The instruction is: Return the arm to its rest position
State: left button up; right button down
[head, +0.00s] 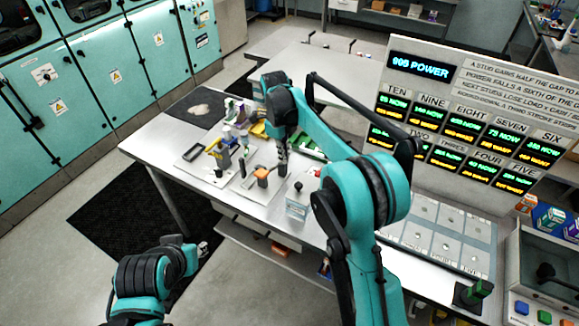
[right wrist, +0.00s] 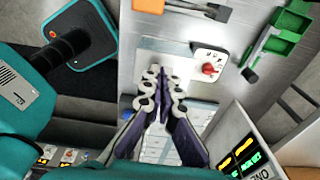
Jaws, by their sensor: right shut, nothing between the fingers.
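My left arm is folded low at the left of the head view. Its gripper (head: 203,249) is small there, and its fingers cannot be made out.
A display board (head: 470,110) stands at the right, behind a panel of pale pads (head: 435,240). Open floor lies left of the table.

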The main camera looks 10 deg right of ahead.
jog(key=s+d+r+n+t+y+b, duration=0.1)
jog(key=s+d+n+t+b, duration=0.2)
jog(key=s+n, duration=0.35)
jog(key=s+d+r+n+t+b, duration=0.1)
jog(key=s+d+n+b, duration=0.2)
jog(key=s+n+b, duration=0.4)
jog(key=s+d+f+n+t+b, duration=0.1)
jog(key=s+d+f+n+b, duration=0.1)
jog(key=s+f+n, duration=0.4)
jog(key=s+d+f+n+t+b, duration=0.2)
jog(key=s+f+n+b, duration=0.1)
jog(key=s+f+n, duration=0.3)
jog(key=s+f, duration=0.2)
jog(key=s, duration=0.2)
jog(key=shift+s+d+f+t, duration=0.2)
jog(key=shift+s+d+t, duration=0.1)
jog(key=shift+s, duration=0.05)
dwell(0.4)
